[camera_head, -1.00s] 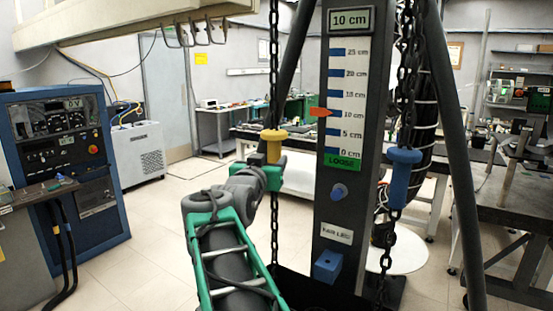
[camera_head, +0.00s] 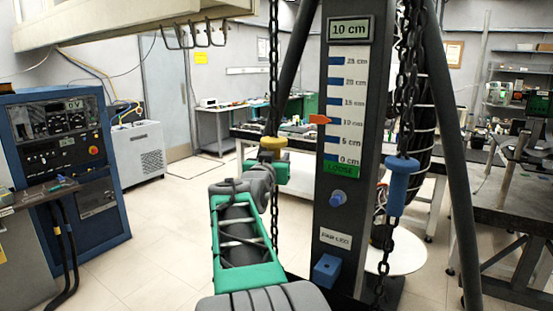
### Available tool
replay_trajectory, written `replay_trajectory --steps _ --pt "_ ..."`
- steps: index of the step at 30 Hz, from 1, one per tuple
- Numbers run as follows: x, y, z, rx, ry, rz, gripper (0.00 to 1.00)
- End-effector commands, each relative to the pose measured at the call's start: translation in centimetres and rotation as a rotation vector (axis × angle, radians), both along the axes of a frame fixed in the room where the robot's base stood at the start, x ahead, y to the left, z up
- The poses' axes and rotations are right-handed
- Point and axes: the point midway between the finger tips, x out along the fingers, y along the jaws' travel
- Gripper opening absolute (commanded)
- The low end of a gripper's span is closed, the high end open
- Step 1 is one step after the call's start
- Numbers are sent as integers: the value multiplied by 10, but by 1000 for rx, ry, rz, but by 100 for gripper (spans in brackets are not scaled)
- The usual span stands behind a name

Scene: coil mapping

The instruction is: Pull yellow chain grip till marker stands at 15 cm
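The yellow chain grip (camera_head: 273,143) sits on the left chain (camera_head: 274,65), left of the grey column (camera_head: 346,215). My gripper (camera_head: 272,166) is right at the yellow grip and covers its lower part. Its fingers are mostly hidden, so I cannot tell whether they are open or closed on it. The orange marker (camera_head: 320,119) points at the 10 cm line of the scale (camera_head: 349,100). The display (camera_head: 349,30) reads 10 cm. The green band (camera_head: 341,169) under the scale reads LOOSE.
A blue grip (camera_head: 402,186) hangs on the right chain (camera_head: 409,70). A blue knob (camera_head: 337,198) and a blue block (camera_head: 327,268) are on the column. Dark tripod legs (camera_head: 456,165) flank it. A blue cabinet (camera_head: 62,180) stands left. The floor (camera_head: 160,225) between is clear.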

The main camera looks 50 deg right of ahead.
Motion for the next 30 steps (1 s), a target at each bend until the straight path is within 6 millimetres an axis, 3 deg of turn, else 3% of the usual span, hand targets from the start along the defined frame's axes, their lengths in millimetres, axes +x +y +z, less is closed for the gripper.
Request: replay_trajectory --steps 12,30 --pt "0 0 0 0 0 0 1" --pt "0 0 0 1 0 0 0"
